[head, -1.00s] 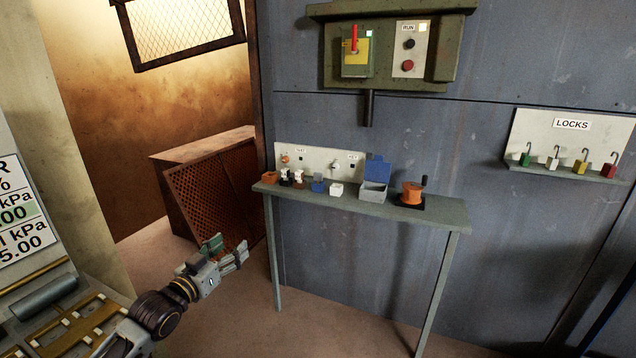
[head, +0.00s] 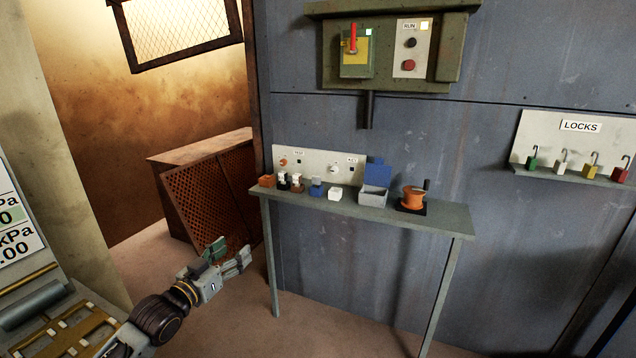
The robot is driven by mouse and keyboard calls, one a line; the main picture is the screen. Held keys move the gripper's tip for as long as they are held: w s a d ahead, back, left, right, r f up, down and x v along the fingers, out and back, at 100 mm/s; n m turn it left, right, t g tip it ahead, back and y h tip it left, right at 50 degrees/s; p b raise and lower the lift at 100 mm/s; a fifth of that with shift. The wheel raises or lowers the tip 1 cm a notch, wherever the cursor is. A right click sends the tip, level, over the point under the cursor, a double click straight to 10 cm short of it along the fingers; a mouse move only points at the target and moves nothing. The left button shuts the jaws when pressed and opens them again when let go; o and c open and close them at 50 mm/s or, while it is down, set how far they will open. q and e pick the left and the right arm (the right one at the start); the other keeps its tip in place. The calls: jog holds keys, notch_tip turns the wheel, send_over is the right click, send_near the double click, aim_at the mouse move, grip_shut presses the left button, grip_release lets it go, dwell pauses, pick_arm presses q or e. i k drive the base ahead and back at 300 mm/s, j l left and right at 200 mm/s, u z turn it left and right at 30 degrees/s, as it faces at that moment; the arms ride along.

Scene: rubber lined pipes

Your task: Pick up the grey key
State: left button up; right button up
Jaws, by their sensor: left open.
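A small grey knob-like shape, which looks like the grey key (head: 334,168), is on the right part of the pale panel (head: 312,177) standing at the back of the narrow table. It is too small to make out in detail. An orange one (head: 284,162) is on the left part of the same panel. My left gripper (head: 240,258) is open, with nothing seen between its fingers. It is in front of and left of the table, lower than the tabletop and well apart from the key. My right gripper is not in view.
The narrow table (head: 450,217) carries small coloured blocks, a grey box with a blue lid (head: 374,195) and an orange spool with a crank (head: 413,199). A rusty mesh crate (head: 205,205) stands left. A switch box (head: 385,75) is above.

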aim_at(316, 180)
jog(key=i+l, duration=0.25)
jog(key=i, duration=0.2)
jog(key=i+l, duration=0.2)
jog(key=i, duration=0.2)
jog(key=i+l, duration=0.25)
jog(key=i, duration=0.2)
